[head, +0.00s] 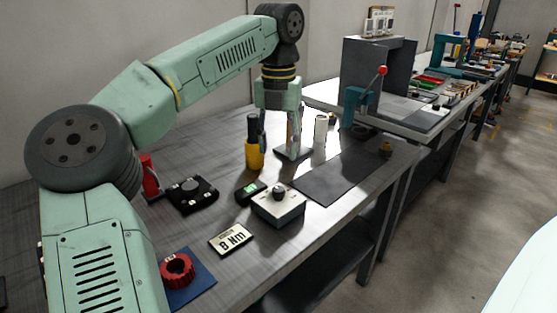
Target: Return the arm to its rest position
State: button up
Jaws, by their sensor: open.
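My arm reaches from the left over the workbench (215,195) and bends down at the wrist. My gripper (279,128) hangs pointing down above the middle of the bench and is open. No held thing shows between its fingers, though the fingertips overlap the items behind and are hard to make out. A black and yellow tool (254,150) stands upright just left of the gripper. A pale upright roll (320,131) stands to its right. A small grey stand (294,153) is below and close by; I cannot tell whether the gripper touches it.
A grey box with a black knob (278,206), an "8 Nm" sign (231,239), a black round-topped device (192,194), a red bottle (149,178) and a red ring (177,268) crowd the bench. A dark mat (340,178) is mostly bare. A lever press (358,104) stands beyond.

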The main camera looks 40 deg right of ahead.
jog(key=shift+r, duration=0.3)
dwell(0.4)
